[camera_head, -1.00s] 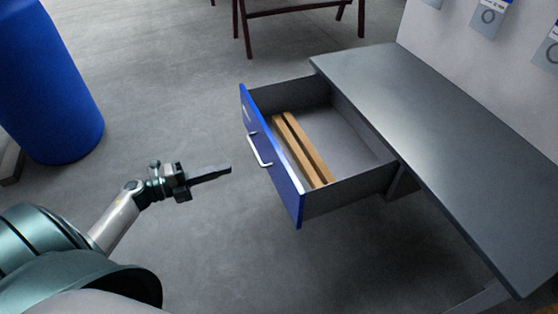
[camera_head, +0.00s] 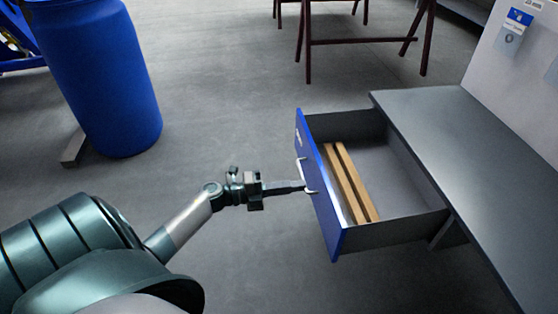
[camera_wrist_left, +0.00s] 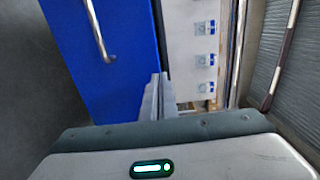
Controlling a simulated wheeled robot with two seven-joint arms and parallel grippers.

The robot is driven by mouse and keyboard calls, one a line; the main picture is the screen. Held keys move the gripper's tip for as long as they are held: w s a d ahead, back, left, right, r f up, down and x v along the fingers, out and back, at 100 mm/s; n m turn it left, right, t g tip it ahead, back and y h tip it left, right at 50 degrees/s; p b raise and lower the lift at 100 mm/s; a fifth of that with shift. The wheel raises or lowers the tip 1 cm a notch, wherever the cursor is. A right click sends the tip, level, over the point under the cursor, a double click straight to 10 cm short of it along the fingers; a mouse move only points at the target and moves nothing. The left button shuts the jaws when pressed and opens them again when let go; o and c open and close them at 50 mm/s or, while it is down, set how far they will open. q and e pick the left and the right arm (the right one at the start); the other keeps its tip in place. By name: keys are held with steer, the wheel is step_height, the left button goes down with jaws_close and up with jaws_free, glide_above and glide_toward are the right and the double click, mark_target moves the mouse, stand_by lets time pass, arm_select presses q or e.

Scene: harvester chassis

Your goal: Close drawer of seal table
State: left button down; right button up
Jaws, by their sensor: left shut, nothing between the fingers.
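The drawer (camera_head: 395,219) of the grey seal table (camera_head: 450,130) stands pulled out to the left, with a blue front (camera_head: 318,190) and a silver bar handle (camera_head: 303,174). Two wooden strips lie inside it. My left gripper (camera_head: 303,186) is shut and empty, its fingertips at the blue front close to the handle; I cannot tell whether they touch. In the left wrist view the shut fingers (camera_wrist_left: 158,98) are beside the blue front's edge, and the handle (camera_wrist_left: 97,32) is at upper left. My right gripper is not in view.
A blue barrel (camera_head: 100,75) stands on the floor at the upper left. A dark red trestle (camera_head: 360,40) stands behind the drawer. A white panel with labelled hooks (camera_head: 515,30) rises behind the table. The floor left of the drawer is open.

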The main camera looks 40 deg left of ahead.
mark_target(324, 182)
arm_select(q)
steer(key=shift+x, duration=2.8)
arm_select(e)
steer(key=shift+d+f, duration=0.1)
